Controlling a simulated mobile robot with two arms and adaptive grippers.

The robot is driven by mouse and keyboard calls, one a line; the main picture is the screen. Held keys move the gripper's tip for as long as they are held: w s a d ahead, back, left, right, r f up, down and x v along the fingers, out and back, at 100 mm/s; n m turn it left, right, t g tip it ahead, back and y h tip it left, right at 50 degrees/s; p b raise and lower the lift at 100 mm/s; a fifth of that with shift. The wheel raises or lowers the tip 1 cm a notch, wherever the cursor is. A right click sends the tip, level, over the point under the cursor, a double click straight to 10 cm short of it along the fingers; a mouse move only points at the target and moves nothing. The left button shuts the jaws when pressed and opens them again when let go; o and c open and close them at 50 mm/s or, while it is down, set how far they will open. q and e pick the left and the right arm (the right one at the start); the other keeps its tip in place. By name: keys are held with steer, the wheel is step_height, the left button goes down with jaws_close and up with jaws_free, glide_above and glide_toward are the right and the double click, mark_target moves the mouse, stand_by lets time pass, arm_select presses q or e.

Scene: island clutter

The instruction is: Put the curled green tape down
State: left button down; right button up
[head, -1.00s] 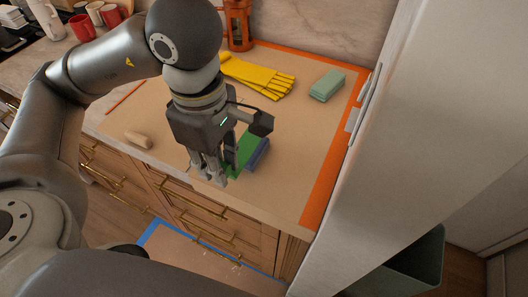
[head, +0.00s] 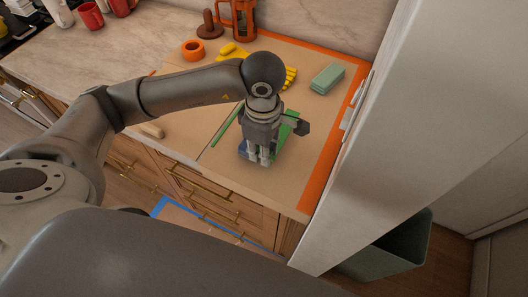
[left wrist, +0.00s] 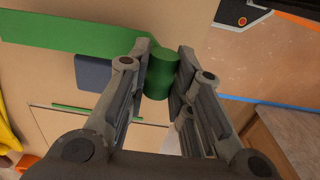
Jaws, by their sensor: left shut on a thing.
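The curled green tape has a rolled end (left wrist: 160,74) between the fingers of my left gripper (left wrist: 164,84) in the left wrist view. My left gripper is shut on this curl. A flat green strip (left wrist: 65,28) runs left from near the curl; the fingers hide whether they join. In the head view the left gripper (head: 258,162) points down, low over the brown board near the counter's front edge. Green (head: 287,128) shows behind and right of it. The curl itself is hidden there. My right gripper is not in view.
A grey-blue block (left wrist: 93,70) lies beside the strip. Yellow gloves (head: 290,75), a pale green sponge-like block (head: 327,79) and an orange ring (head: 193,50) lie farther back. Orange tape (head: 325,165) edges the board's right side by a white wall.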

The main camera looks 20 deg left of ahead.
arm_select(q)
step_height(320, 180, down, 3)
steer(key=shift+w+f+p, duration=0.15)
steer(key=shift+p, duration=0.15)
steer(key=shift+f+b, duration=0.3)
steer(key=c, duration=1.3)
jaws_free()
steer(key=shift+r, duration=0.1)
